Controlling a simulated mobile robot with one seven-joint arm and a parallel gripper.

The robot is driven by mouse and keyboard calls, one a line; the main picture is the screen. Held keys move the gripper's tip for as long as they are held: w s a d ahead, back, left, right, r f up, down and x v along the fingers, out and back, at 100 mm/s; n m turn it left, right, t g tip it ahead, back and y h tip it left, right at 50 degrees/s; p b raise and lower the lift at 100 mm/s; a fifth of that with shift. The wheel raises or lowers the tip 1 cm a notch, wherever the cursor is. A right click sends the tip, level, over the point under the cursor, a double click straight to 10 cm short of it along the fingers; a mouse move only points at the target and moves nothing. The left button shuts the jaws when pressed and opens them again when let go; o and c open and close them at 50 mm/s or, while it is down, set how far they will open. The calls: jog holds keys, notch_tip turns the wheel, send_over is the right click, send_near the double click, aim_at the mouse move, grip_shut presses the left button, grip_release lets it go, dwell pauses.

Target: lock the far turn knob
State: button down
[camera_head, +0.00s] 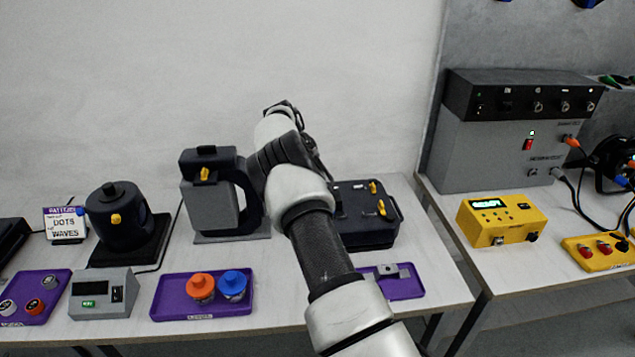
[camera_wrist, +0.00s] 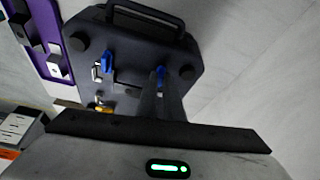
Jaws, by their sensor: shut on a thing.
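A dark case (camera_head: 362,240) stands on the bench in the head view, partly behind my arm. Two yellow fittings show on its top, one farther back (camera_head: 373,187) and one nearer (camera_head: 381,208). The left blue knob (camera_wrist: 107,61) stands free beside a metal hasp (camera_wrist: 97,72). My gripper (camera_wrist: 160,78) is shut on the right blue knob (camera_wrist: 161,72), which is the far one, seen between the fingertips. The fingers hide part of that knob and of the case top.
A purple tray with metal parts (camera_head: 412,293) lies in front of the case. A dark jug appliance (camera_head: 208,185) stands left of my arm. A yellow box (camera_head: 500,218) and a grey power unit (camera_head: 485,155) stand on the right-hand bench, across a gap.

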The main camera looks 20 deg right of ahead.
jog(key=shift+m+g+p, duration=0.3)
jog(key=shift+m+p, duration=0.1)
jog(key=shift+m, duration=0.7)
jog(key=c, duration=2.2)
grip_release()
jog(key=shift+w+r, duration=0.1)
